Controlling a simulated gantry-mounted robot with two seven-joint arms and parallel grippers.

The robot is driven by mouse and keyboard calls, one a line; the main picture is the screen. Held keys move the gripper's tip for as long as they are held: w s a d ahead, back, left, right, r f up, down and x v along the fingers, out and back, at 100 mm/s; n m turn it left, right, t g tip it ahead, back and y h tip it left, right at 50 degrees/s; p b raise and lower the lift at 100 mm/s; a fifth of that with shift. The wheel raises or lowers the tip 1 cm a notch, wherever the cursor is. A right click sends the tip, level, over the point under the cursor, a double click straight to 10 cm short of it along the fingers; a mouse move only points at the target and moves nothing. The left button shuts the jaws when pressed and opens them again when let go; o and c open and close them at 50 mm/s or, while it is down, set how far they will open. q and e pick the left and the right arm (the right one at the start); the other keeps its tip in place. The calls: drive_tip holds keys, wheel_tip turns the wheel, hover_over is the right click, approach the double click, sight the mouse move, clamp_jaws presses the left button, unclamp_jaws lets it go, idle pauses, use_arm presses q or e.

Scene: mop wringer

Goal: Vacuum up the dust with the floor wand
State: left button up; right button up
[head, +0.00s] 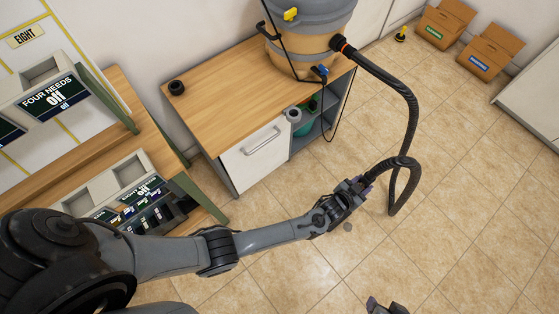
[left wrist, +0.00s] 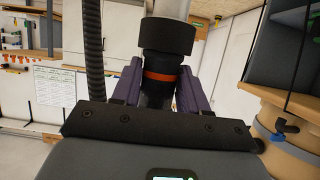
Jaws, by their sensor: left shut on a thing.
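My left gripper (head: 356,186) is shut on the black hose-end cuff of the floor wand, above the tiled floor. In the left wrist view its two purple-grey fingers (left wrist: 158,88) stand either side of this cuff, which has an orange band (left wrist: 161,76). A wide black collar (left wrist: 167,37) and a pale tube lie beyond it. The wand's floor end is hidden. A small grey patch (head: 348,227), perhaps dust, lies on the floor just below the gripper. My right gripper (head: 386,306) barely shows at the bottom edge; its jaws are unclear.
The black hose (head: 410,104) loops from the tan and grey vacuum drum (head: 302,62) on the wooden-topped cabinet (head: 220,82). Shelving with bins stands at left. Two cardboard boxes (head: 443,24) (head: 489,50) stand at the back right. The floor (head: 470,190) at right is clear.

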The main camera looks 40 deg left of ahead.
use_arm(q)
drive_tip(key=shift+w+d+b, duration=0.25)
drive_tip(key=shift+w+b, duration=0.4)
drive_tip(key=shift+w, duration=0.25)
drive_tip(key=shift+w+d+b, duration=0.25)
drive_tip(key=shift+w+b, duration=0.4)
drive_tip(key=shift+w, duration=0.2)
drive_tip(key=shift+r, duration=0.1)
drive_tip(key=w+b, duration=0.3)
drive_tip(key=w+d+b, duration=0.1)
drive_tip(key=w+b, duration=0.1)
drive_tip(key=b, duration=0.1)
drive_tip(key=shift+w+d, duration=0.2)
drive_tip(key=shift+w, duration=0.2)
